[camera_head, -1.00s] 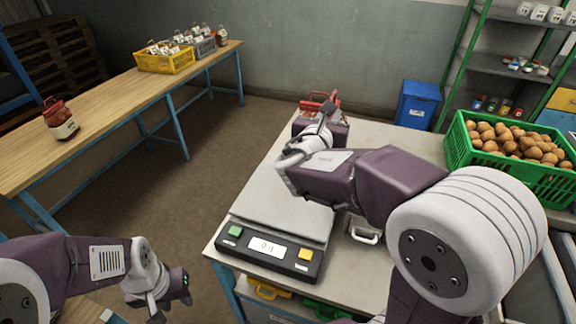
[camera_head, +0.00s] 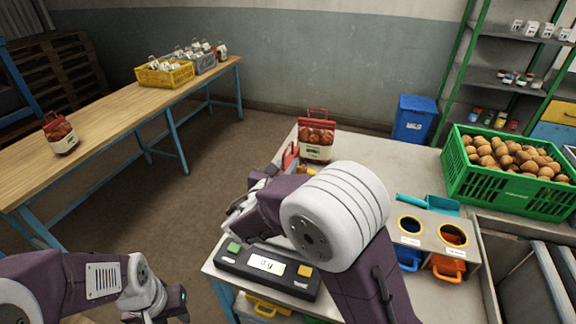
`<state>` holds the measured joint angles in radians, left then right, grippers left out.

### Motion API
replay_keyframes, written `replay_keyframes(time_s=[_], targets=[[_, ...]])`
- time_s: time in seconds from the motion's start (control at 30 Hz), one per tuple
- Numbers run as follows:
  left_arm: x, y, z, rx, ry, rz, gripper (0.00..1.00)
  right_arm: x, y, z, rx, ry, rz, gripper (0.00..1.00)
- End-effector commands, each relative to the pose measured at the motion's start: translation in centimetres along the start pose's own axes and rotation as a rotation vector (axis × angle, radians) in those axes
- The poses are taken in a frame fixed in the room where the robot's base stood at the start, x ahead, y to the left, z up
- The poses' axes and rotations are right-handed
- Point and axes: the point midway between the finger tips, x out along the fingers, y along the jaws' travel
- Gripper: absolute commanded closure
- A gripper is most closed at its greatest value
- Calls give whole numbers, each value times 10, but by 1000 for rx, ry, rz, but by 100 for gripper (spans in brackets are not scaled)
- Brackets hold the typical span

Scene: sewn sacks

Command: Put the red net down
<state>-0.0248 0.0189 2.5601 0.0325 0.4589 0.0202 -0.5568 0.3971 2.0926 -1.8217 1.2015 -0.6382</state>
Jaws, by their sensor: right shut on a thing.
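My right gripper (camera_head: 270,172) is mostly hidden behind its own wrist and forearm, over the scale. It is shut on a red net (camera_head: 290,156); only a red upper part shows beside the hand, and the arm hides the rest. I cannot tell whether this net touches the scale. The scale (camera_head: 268,266) reads 0 g; its plate is largely covered by my arm. Another red net (camera_head: 316,141) with a white label and red handle stands upright on the table behind. My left gripper (camera_head: 168,305) hangs low at the left, clear of the nets; its jaws are unclear.
A green crate (camera_head: 512,190) of brown produce and a scoop holder (camera_head: 440,238) are at the right. A blue bin (camera_head: 413,120) stands behind.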

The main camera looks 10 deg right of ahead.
Motion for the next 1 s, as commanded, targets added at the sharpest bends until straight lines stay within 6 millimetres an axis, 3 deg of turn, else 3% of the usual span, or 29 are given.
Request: replay_keyframes(time_s=[0.4, 0.43, 0.5, 0.87, 1.0], targets=[[4, 0, 0, 0, 0, 0, 64, 1, 0, -6, 4, -5, 0, 100], [4, 0, 0, 0, 0, 0, 64, 1, 0, -8, 2, -1, 0, 79], [3, 0, 0, 0, 0, 0, 64, 1, 0, -7, 2, -1, 0, 60], [-1, 0, 0, 0, 0, 0, 64, 0, 0, -2, 2, -1, 0, 60], [3, 0, 0, 0, 0, 0, 64, -17, 2, -4, 3, -1, 6, 60]])
